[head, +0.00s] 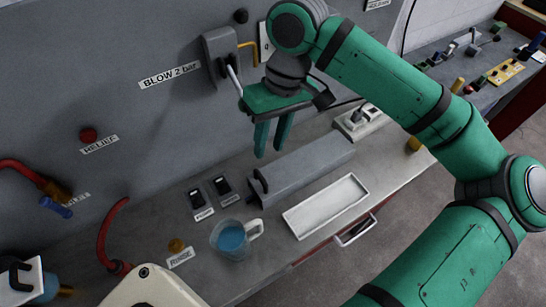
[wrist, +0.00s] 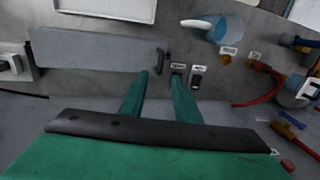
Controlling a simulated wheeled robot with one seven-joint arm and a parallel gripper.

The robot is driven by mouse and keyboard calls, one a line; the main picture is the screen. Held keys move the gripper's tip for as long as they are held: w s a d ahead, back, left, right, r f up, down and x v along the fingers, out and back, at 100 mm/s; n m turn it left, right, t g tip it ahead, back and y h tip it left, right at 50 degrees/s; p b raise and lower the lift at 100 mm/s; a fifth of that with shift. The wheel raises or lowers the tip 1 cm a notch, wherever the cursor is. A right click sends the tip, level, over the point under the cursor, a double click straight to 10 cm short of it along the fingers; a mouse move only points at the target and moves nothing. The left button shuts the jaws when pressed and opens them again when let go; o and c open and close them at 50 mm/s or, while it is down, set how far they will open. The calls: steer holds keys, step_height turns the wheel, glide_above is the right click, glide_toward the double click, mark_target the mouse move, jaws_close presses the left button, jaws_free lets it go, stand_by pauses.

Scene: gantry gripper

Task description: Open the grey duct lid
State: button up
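My gripper (head: 270,150) has green fingers pointing down, above the lid's handle end. The fingers are apart with nothing between them. In the wrist view the gripper (wrist: 160,76) has its left fingertip just below the handle in the picture, apparently not touching it.
A white tray (head: 326,206) lies in front of the lid. A cup of blue liquid (head: 231,239) and two black switches (head: 210,191) are to the left. A lever box (head: 222,58) on the panel is close to my gripper. A white socket block (head: 360,121) stands behind the lid's right end.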

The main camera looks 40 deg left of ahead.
mark_target(262, 177)
steer(key=f, duration=0.3)
steer(key=s+f, duration=0.1)
steer(key=f, duration=0.1)
steer(key=s+f, duration=0.1)
steer(key=f, duration=0.2)
steer(key=shift+a+f, duration=0.2)
steer(key=shift+f, duration=0.15)
steer(key=shift+s+a+f, duration=0.1)
steer(key=shift+a+f, duration=0.05)
steer(key=shift+f, duration=0.65)
jaws_close()
